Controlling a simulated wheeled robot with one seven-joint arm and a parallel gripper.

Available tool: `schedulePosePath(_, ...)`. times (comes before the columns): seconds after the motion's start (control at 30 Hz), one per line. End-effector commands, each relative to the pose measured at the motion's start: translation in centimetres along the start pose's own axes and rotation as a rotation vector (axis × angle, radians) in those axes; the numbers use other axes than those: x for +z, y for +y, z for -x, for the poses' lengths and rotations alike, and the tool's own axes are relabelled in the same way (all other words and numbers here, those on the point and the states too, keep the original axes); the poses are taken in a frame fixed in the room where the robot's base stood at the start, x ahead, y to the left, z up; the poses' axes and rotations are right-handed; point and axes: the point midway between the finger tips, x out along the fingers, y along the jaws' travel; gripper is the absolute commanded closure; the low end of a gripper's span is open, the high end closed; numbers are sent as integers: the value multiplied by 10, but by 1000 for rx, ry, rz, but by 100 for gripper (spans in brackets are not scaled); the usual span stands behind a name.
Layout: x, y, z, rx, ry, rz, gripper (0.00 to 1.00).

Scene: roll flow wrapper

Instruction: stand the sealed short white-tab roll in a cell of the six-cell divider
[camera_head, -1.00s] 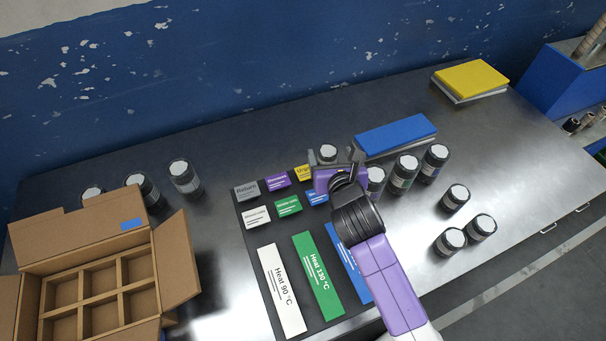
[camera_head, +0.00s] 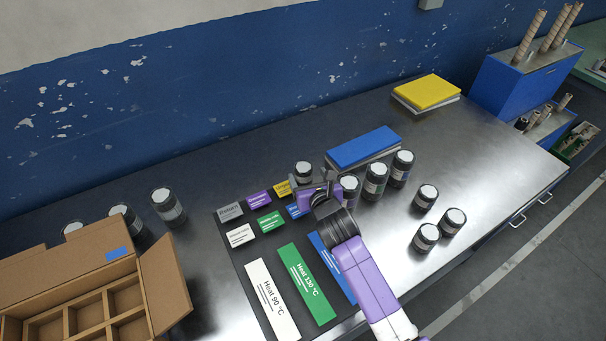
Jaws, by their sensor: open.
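The six-cell divider (camera_head: 92,312) sits in an open cardboard box (camera_head: 80,267) at the lower left, cut off by the picture edge. The cells in view look empty. My gripper (camera_head: 314,190) is open, above the card board in the middle of the table. A dark roll with a pale top (camera_head: 303,170) stands just behind it, partly hidden by it. I cannot tell whether the fingers touch this roll. Three short rolls (camera_head: 426,198) stand to the right. No white tab can be made out, so I cannot tell which roll is the white-tab one.
Taller rolls (camera_head: 400,170) stand right of my gripper, one with a green band. Several rolls (camera_head: 167,206) stand behind the box. The board has label cards and a white heat strip (camera_head: 270,300). Blue (camera_head: 362,146) and yellow (camera_head: 427,91) pads lie at the back.

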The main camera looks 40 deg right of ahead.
Motion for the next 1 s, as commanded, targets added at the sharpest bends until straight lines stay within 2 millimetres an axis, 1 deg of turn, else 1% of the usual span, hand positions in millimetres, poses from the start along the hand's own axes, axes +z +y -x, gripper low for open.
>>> schedulePosePath(0.17,0,-1,-10,-1,2,1,25)
schedulePosePath(0.4,-1,0,-46,0,2,3,25)
schedulePosePath(0.5,-1,0,-57,0,2,2,25)
schedulePosePath(0.6,-1,0,-62,0,2,1,25)
schedulePosePath(0.83,-1,0,-63,0,2,0,25)
schedulePosePath(0.97,-1,0,-63,0,2,1,51)
schedulePosePath(1.0,-1,0,-63,0,2,1,59)
